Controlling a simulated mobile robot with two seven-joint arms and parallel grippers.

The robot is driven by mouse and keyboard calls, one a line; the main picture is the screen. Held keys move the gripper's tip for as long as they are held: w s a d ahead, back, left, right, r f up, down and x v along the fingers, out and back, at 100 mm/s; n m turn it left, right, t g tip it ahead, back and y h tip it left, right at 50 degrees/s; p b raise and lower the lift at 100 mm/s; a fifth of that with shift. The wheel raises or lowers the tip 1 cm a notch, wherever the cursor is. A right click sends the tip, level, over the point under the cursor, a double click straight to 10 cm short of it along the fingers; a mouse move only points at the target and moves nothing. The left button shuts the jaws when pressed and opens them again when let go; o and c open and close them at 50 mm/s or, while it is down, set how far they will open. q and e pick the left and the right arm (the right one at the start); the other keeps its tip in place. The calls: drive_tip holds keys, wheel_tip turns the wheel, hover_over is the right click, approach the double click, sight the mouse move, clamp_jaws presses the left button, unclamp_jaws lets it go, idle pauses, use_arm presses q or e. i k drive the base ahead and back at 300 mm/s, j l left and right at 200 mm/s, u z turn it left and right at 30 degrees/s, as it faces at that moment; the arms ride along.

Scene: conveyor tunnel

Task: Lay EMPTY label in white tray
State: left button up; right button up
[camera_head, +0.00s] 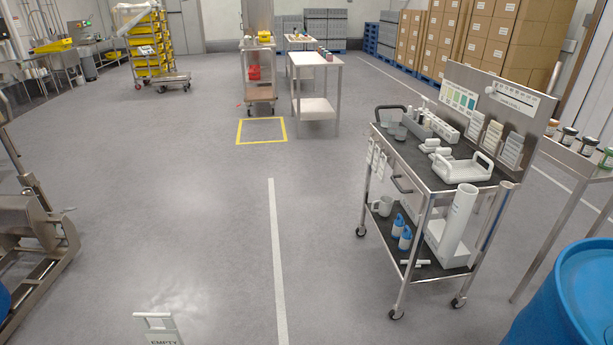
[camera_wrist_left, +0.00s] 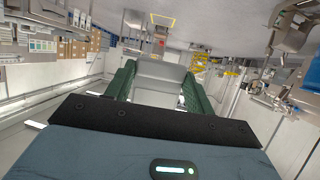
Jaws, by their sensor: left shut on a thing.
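The EMPTY label (camera_head: 162,338) shows at the bottom edge of the head view, a pale plate with a handle-like top frame; its lower part is cut off. In the left wrist view, my left gripper (camera_wrist_left: 161,72) has its green fingers on either side of a pale plate, which appears to be this label, and is shut on it. A white tray (camera_head: 462,168) with raised handles sits on the dark top of the metal cart at right, far from the label. My right gripper is in neither view.
A blue drum (camera_head: 570,300) stands at lower right. The grey floor left of the cart is clear.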

sight(460, 174)
drive_tip(key=i+z, duration=0.2)
drive_tip(key=z, duration=0.15)
drive_tip(key=i+z, duration=0.2)
drive_tip(key=z, duration=0.2)
drive_tip(key=i+z, duration=0.15)
drive_tip(key=z, duration=0.2)
drive_tip(key=i+z, duration=0.15)
drive_tip(key=z, duration=0.25)
drive_tip(key=i+z, duration=0.15)
drive_tip(key=z, duration=0.25)
drive_tip(key=i+j+z, duration=0.1)
drive_tip(key=z, duration=0.3)
drive_tip(key=i+j+z, duration=0.15)
drive_tip(key=i+z, duration=0.2)
